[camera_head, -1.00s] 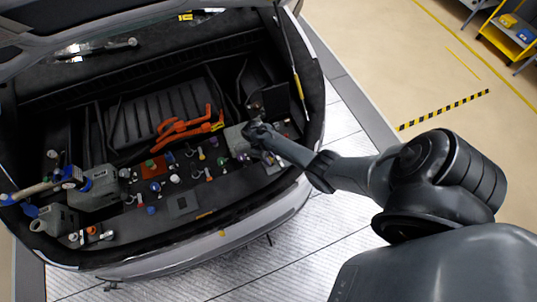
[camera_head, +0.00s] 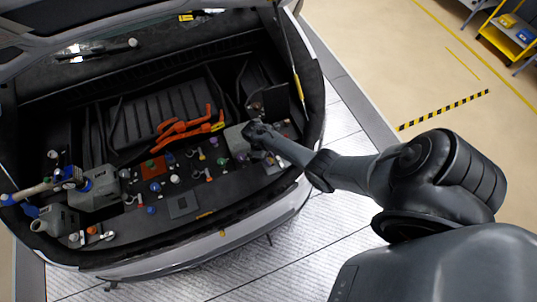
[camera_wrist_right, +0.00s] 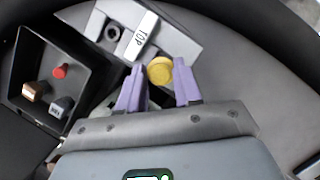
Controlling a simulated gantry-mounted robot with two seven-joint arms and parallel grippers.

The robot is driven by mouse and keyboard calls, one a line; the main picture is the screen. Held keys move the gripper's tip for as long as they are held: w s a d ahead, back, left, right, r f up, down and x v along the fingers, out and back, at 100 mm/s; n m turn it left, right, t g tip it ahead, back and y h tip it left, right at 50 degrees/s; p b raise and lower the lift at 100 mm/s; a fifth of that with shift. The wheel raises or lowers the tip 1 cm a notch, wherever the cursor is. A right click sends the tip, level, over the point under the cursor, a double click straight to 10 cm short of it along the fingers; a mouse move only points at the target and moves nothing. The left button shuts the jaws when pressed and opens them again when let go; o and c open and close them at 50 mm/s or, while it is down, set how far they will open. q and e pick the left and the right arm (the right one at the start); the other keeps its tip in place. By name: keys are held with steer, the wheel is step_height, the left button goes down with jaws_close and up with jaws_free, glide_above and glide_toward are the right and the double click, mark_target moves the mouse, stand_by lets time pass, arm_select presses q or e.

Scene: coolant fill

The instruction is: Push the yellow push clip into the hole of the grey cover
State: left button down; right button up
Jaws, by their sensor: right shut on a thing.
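The yellow push clip (camera_wrist_right: 159,70) shows its round head between the two purple fingertips of my right gripper (camera_wrist_right: 160,84) in the right wrist view. My right gripper is shut on it. The light grey cover (camera_wrist_right: 181,34) lies just beyond the fingertips, with a white label reading TOP. A dark round hole (camera_wrist_right: 112,33) shows in the cover, up and left of the clip. I cannot tell whether the clip touches the cover. In the head view, the right gripper (camera_head: 258,132) is over the grey cover (camera_head: 236,139) and hides part of it.
A black bin (camera_wrist_right: 60,72) with a few small parts stands left of the cover in the wrist view. In the head view, several coloured caps and clips cover the trunk ledge (camera_head: 183,204). Orange cables (camera_head: 184,127) lie left of the gripper, and a strut (camera_head: 292,65) rises behind it.

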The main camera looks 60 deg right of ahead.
stand_by(0.4)
steer(key=shift+f+b, duration=0.55)
steer(key=shift+f, duration=0.2)
steer(key=o, duration=1.1)
steer(key=shift+c, duration=0.2)
steer(key=shift+w+r, duration=0.2)
steer(key=shift+r, duration=0.4)
steer(key=v, duration=0.9)
steer(key=shift+w+r+p, duration=0.25)
steer(key=shift+r+p, duration=0.05)
steer(key=shift+p, duration=0.15)
steer(key=shift+a, duration=0.1)
